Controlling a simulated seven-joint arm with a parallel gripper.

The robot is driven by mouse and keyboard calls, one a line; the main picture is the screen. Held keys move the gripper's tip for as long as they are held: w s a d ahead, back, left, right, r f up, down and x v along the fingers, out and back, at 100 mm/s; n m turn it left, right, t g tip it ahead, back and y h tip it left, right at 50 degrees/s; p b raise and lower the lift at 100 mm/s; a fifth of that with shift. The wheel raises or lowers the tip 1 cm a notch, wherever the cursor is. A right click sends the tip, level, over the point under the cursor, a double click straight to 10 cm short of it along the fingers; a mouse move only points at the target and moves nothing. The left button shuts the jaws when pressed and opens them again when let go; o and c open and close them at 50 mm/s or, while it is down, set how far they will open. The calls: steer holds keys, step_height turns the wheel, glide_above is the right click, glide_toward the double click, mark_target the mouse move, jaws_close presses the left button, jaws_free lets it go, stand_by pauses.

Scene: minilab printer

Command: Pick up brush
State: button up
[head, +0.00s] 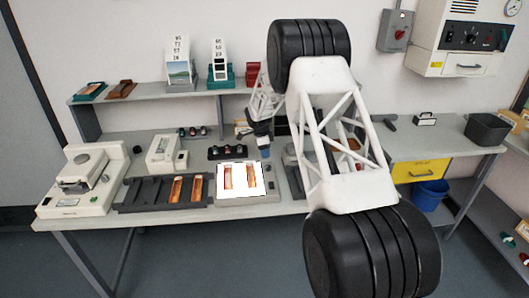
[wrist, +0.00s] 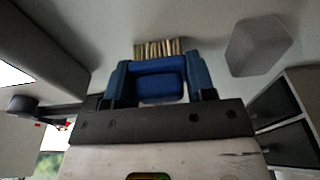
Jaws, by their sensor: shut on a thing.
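The brush shows in the wrist view with a blue block (wrist: 160,88) and a row of tan bristles (wrist: 158,48) pointing away from my gripper. My gripper (wrist: 160,70) has its two blue fingers shut on the sides of the block. In the head view my gripper (head: 262,139) is over the workbench, behind the light table, with a small blue patch at its end. My arm hides part of the bench there, and I cannot tell the brush apart from the fingers in that view.
The lit light table (head: 240,197) holds film strips. A dark tray (head: 140,194) with more strips lies left of it. A white machine (head: 84,180) stands at the left end. A shelf (head: 150,98) runs behind. A dark bin (head: 487,130) stands at the right.

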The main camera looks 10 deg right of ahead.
steer(key=shift+r, duration=4.75)
steer(key=o, duration=0.4)
steer(key=shift+c, duration=0.2)
steer(key=c, duration=0.3)
steer(key=shift+s+a+r, duration=0.15)
steer(key=shift+s+a, duration=0.2)
steer(key=shift+a, duration=0.15)
steer(key=s+a+r, duration=0.3)
steer(key=s+a, duration=1.1)
steer(key=a, duration=0.1)
steer(key=shift+r, duration=0.4)
steer(key=shift+s+a, duration=0.1)
